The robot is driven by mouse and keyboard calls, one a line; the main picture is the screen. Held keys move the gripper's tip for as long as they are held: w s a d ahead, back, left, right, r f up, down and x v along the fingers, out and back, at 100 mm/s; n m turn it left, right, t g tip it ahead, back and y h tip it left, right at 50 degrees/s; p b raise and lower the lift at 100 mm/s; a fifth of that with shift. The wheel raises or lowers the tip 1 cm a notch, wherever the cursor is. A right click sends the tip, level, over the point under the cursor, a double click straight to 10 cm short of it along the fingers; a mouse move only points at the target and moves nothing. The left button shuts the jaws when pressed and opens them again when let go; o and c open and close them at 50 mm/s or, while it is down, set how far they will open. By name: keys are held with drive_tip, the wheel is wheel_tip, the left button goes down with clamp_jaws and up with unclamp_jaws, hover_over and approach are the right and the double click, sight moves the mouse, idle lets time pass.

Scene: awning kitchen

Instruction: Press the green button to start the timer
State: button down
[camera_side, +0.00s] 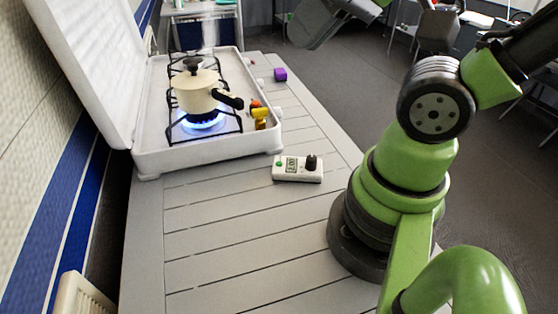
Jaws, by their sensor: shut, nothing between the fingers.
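A small white timer box (298,176) lies on the grey slatted table, in front of the stove's near right corner. Its green button (279,164) is at the left end of its top. A small display (291,165) sits beside the button, and a black knob (311,162) stands at the right end. My gripper (304,36) is at the top edge of the view, dark grey and partly cut off. It is shut and empty, raised well above the table and apart from the timer. Nothing covers the button.
A white case-like stove (210,151) with its lid raised holds a cream pot (194,95), steaming over a blue flame (203,122). Small yellow and orange pieces (261,114) sit at its right side. The near table is clear.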

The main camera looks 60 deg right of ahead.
idle(0.8)
drive_tip(key=m+g+y, duration=0.1)
drive_tip(key=m+y, duration=0.4)
drive_tip(key=m, duration=2.6)
hover_over(279, 161)
wheel_tip(279, 161, down, 18)
drive_tip(key=shift+r, duration=0.1)
drive_tip(key=shift+f, duration=4.4)
drive_tip(key=shift+f, duration=0.4)
